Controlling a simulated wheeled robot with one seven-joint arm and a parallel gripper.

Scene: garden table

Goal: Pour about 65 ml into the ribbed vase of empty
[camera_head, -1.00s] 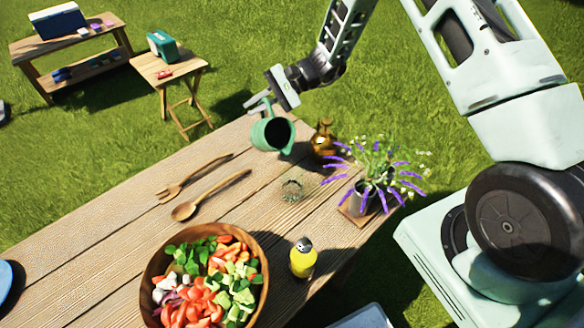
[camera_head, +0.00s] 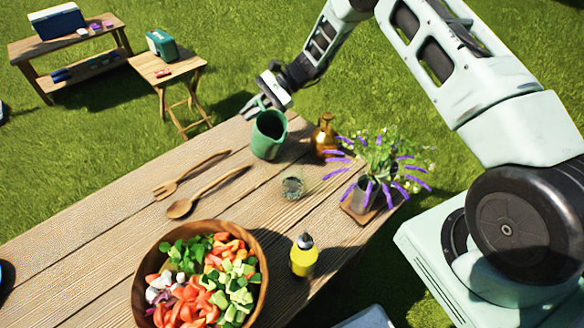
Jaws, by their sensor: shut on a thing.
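My gripper (camera_head: 262,104) is shut on a green jug (camera_head: 267,140) by its far upper side, where the handle is. The jug is near upright, its dark open mouth facing up, at the far end of the wooden table. I cannot tell whether its base touches the tabletop. A small clear glass vessel (camera_head: 292,187) stands on the table in front of the jug, to its right; it may be the ribbed vase, but ribs are too small to make out. Its contents are hard to tell.
An amber bottle (camera_head: 324,138) stands close to the jug's right. A potted lavender (camera_head: 366,192) is at the right edge. A yellow bottle (camera_head: 303,256), a salad bowl (camera_head: 140,293), a wooden fork (camera_head: 190,175) and a spoon (camera_head: 208,193) lie nearer.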

